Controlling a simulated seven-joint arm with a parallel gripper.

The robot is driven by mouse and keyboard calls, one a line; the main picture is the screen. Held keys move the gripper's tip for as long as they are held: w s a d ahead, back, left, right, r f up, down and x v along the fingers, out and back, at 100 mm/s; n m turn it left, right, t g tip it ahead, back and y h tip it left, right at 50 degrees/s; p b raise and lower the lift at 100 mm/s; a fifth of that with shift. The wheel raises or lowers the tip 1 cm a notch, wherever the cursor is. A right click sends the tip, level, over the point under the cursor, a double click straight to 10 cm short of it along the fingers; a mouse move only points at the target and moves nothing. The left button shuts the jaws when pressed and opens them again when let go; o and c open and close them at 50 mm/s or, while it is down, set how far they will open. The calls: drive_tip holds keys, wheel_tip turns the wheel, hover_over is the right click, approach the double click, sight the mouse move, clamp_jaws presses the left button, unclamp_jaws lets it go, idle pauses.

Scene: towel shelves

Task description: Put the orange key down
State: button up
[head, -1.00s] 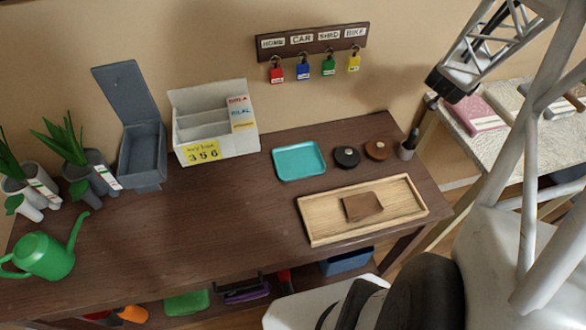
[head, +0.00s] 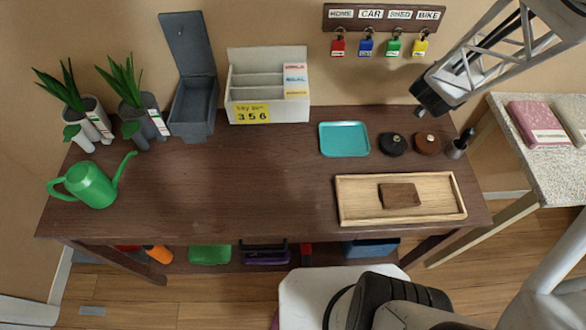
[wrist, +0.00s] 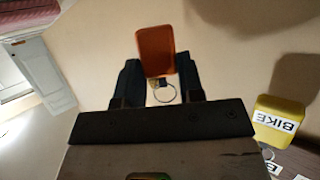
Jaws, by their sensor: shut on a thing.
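My gripper (head: 420,112) is in the air in front of the wall, below the yellow padlock at the right end of the key rack. In the wrist view my gripper (wrist: 158,82) is shut on the orange key (wrist: 155,50). The key shows as an orange tag between the dark fingers, with a metal ring at its near end. In the head view I cannot make out the key. The dark wooden table (head: 270,200) lies below my gripper.
A labelled rack (head: 384,17) with several coloured padlocks hangs on the wall. A teal tray (head: 344,139), two round dark objects, a wooden tray (head: 355,205) with a brown block, a white sorter (head: 268,85) and an open grey box (head: 193,108) stand on the table. The table's middle is clear.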

drive_tip(key=s+a+f+n+t+y, duration=0.15)
drive_tip(key=s+a, duration=0.35)
drive_tip(key=a, duration=0.7)
drive_tip(key=s+a+f, duration=0.2)
drive_tip(key=s+a, duration=0.3)
drive_tip(key=a, duration=0.7)
drive_tip(key=s+a+f+n+y, duration=0.15)
drive_tip(key=s+a, duration=0.35)
drive_tip(key=a, duration=0.8)
drive_tip(key=s+a+f, duration=0.1)
drive_tip(key=s+f, duration=0.1)
drive_tip(key=s, duration=1)
drive_tip(key=s+a+f, duration=0.1)
drive_tip(key=s+a, duration=0.1)
drive_tip(key=s, duration=1)
drive_tip(key=shift+a+f+t, duration=0.2)
drive_tip(key=shift+f+t, duration=0.15)
drive_tip(key=shift+f, duration=0.05)
drive_tip(key=shift+a, duration=0.1)
drive_tip(key=shift+w+a+f, duration=0.25)
drive_tip(key=shift+w+a, duration=1.4)
drive_tip(key=shift+w, duration=0.3)
drive_tip(key=shift+w+a+f, duration=0.25)
drive_tip(key=shift+w+a, duration=1.35)
drive_tip(key=shift+w, duration=0.35)
drive_tip(key=shift+w+a+f, duration=0.25)
drive_tip(key=shift+w+a, duration=1.4)
drive_tip(key=shift+w, duration=0.3)
